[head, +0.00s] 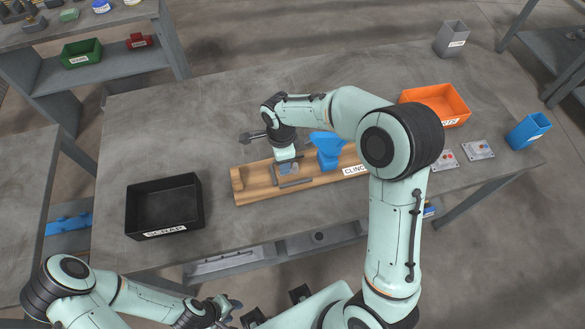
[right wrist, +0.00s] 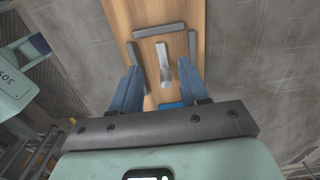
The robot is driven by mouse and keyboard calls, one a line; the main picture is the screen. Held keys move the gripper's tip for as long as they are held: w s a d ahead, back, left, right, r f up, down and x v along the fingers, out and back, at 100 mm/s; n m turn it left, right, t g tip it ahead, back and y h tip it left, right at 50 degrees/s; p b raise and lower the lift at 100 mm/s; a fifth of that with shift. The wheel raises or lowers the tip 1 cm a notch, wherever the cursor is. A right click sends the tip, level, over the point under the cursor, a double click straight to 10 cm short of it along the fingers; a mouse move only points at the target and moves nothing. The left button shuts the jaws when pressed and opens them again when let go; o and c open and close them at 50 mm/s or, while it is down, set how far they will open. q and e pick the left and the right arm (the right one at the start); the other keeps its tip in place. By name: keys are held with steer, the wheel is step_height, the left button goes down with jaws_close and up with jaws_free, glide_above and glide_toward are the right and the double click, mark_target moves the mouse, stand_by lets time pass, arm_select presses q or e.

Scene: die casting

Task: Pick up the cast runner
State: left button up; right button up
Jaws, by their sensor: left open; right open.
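The cast runner (right wrist: 163,63) is a small grey piece with a round stub at its near end. In the right wrist view it lies on a wooden board (right wrist: 179,15), among grey bars. My right gripper (right wrist: 159,82) is open, its two blue-grey fingers on either side of the stub; contact cannot be told. In the head view my right gripper (head: 288,170) points down over the left part of the wooden board (head: 250,193) and largely hides the runner. My left gripper (head: 229,308) is open and empty, low in front of the table.
A black scrap bin (head: 133,207) stands left on the grey table (head: 170,120). A blue funnel-like part (head: 327,145) stands on the board, right of my right gripper. An orange bin (head: 436,99) and a blue bin (head: 528,130) are further right.

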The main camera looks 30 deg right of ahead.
step_height(320, 180, down, 5)
steer(key=shift+w+f, duration=0.1)
steer(key=shift+w, duration=0.05)
jaws_close()
